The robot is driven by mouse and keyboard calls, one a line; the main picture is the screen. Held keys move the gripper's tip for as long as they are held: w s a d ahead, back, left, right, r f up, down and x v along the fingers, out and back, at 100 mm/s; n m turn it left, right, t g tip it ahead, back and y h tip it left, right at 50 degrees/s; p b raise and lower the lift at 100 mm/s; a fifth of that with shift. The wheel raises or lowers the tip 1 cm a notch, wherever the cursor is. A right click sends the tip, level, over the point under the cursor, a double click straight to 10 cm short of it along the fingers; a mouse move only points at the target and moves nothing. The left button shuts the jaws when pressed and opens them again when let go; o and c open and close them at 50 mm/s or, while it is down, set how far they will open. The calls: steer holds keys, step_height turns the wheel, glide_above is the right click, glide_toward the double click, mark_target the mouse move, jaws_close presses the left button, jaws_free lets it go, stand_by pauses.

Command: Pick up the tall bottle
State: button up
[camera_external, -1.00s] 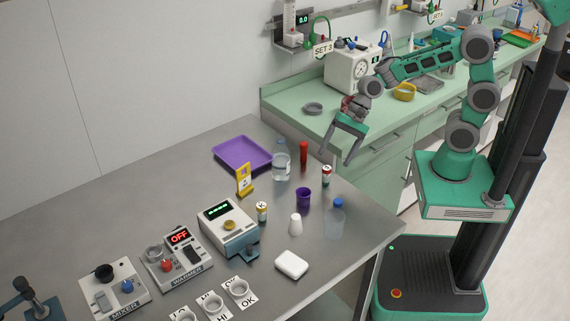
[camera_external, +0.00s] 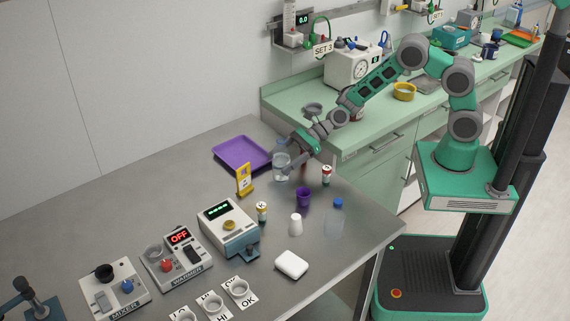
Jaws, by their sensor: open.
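Two clear bottles stand on the grey table. One bottle (camera_external: 281,161) is at the back by the purple tray, with its top hidden behind my gripper. The other bottle (camera_external: 334,222), with a blue cap, stands upright near the right edge. I cannot tell from their size which one is the tall bottle. My gripper (camera_external: 287,161) is open and reaches down to the left at the back bottle. Its fingers overlap that bottle in the view; whether they touch it or lie around it cannot be told.
A red tube (camera_external: 303,166) stands close right of the back bottle, partly covered by my gripper. A purple tray (camera_external: 242,154), yellow stand (camera_external: 243,180), purple cup (camera_external: 303,197), small red-topped vial (camera_external: 326,174) and white cup (camera_external: 295,225) are near. The front right table corner is clear.

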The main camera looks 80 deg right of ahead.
steer(key=shift+w, duration=0.1)
steer(key=shift+c, duration=0.3)
steer(key=c, duration=1.6)
